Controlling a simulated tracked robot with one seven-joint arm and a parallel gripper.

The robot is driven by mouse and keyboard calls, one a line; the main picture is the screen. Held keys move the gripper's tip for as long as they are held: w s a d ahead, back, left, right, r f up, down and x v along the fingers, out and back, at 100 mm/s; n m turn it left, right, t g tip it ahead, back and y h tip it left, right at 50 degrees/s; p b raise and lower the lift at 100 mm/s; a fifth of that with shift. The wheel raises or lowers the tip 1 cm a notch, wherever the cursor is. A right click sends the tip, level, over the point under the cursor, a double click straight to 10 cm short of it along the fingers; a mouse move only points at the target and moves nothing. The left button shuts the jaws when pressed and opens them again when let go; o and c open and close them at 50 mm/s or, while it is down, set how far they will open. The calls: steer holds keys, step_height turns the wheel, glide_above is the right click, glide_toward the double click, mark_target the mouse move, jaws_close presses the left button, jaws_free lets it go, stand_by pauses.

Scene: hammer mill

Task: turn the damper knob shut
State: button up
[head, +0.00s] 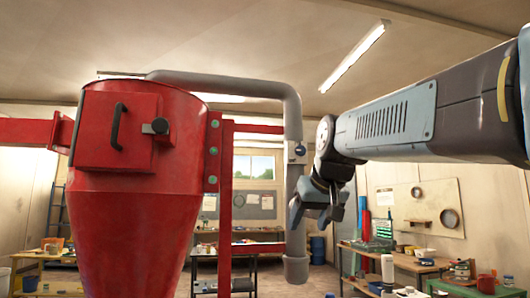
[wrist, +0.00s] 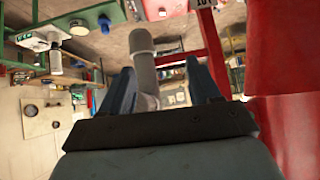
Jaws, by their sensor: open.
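A grey pipe (head: 292,185) comes out of the top of the red hopper (head: 133,195), bends and runs down at its right. A small dark knob (head: 301,150) sits on the pipe's upright run; it looks like the damper knob, but its turn position is too small to tell. My gripper (head: 313,214) is open and empty, pointing down just right of the pipe and below the knob in the head view. In the wrist view the pipe (wrist: 143,48) shows beyond and between the spread fingers (wrist: 163,85). I cannot make out the knob there.
A red frame post (head: 226,205) stands between hopper and pipe. Cluttered workbenches (head: 410,262) stand at the right. Air around my gripper's right side looks free.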

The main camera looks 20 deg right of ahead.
mark_target(301, 149)
steer(key=w+d+r+t+h, duration=0.1)
steer(key=w+d+r+t, duration=0.15)
steer(key=r, duration=1.05)
steer(key=w+d+r+t, duration=0.2)
steer(key=w+d+r, duration=0.2)
steer(key=r, duration=0.9)
steer(key=x, duration=1.3)
steer(key=shift+w+f, duration=0.25)
steer(key=shift+c, duration=0.3)
steer(key=c, duration=0.9)
steer(key=shift+c, duration=0.2)
